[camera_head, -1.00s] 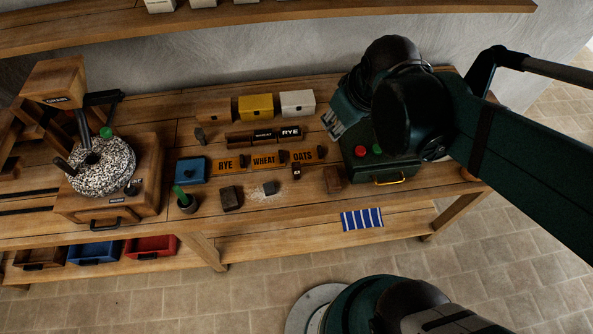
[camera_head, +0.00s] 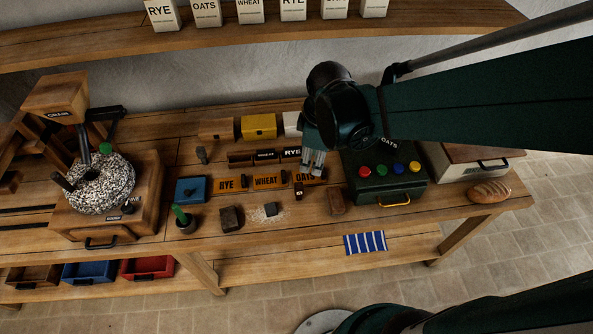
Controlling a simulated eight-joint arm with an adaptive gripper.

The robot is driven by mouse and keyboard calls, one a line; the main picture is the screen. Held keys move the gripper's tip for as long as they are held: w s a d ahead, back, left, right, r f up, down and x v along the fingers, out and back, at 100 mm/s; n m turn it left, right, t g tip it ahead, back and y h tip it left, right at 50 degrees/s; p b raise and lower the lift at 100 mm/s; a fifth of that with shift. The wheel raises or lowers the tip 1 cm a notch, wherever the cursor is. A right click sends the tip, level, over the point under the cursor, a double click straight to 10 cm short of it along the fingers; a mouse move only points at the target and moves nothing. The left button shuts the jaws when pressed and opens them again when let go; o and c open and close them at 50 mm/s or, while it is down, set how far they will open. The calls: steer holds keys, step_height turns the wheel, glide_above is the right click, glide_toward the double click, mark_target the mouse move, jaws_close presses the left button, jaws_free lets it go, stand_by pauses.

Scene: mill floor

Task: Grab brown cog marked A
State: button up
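No brown cog with a readable A stands out at this size. A small dark brown piece with a pale mark (camera_head: 298,190) sits in front of the OATS plate; its letter and shape are too small to tell. A reddish-brown block (camera_head: 336,203) and a dark brown block (camera_head: 231,218) lie on the bench, with no mark I can read. My gripper (camera_head: 313,172) hangs over the bench near the OATS plate (camera_head: 312,175), above and behind the small marked piece. Its pale fingers point down; their gap is unclear, and I see nothing held.
A green box with coloured buttons (camera_head: 390,185) stands right of my gripper. Bread (camera_head: 489,190) lies at the far right. A stone mill (camera_head: 103,185) stands left, beside a blue box (camera_head: 190,190). Labelled bags line the shelf (camera_head: 110,34).

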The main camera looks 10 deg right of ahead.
mark_target(299, 184)
steer(key=a+f+n, duration=0.1)
steer(key=f, duration=0.2)
steer(key=a+f+n+g+b, duration=0.1)
steer(key=f+n, duration=0.1)
steer(key=w+a+f+n, duration=0.1)
steer(key=a+f, duration=0.1)
steer(key=f, duration=0.1)
steer(key=shift+f+n+g, duration=0.3)
steer(key=shift+f+g, duration=0.05)
steer(key=shift+g, duration=0.05)
steer(key=shift+f, duration=0.1)
steer(key=shift+f+b, duration=0.3)
steer(key=shift+f, duration=0.9)
steer(key=shift+f, duration=0.1)
steer(key=shift+s+f+b, duration=0.1)
steer(key=shift+f+b, duration=0.2)
steer(key=shift+f, duration=2.2)
steer(key=shift+c, duration=0.3)
steer(key=c, duration=0.8)
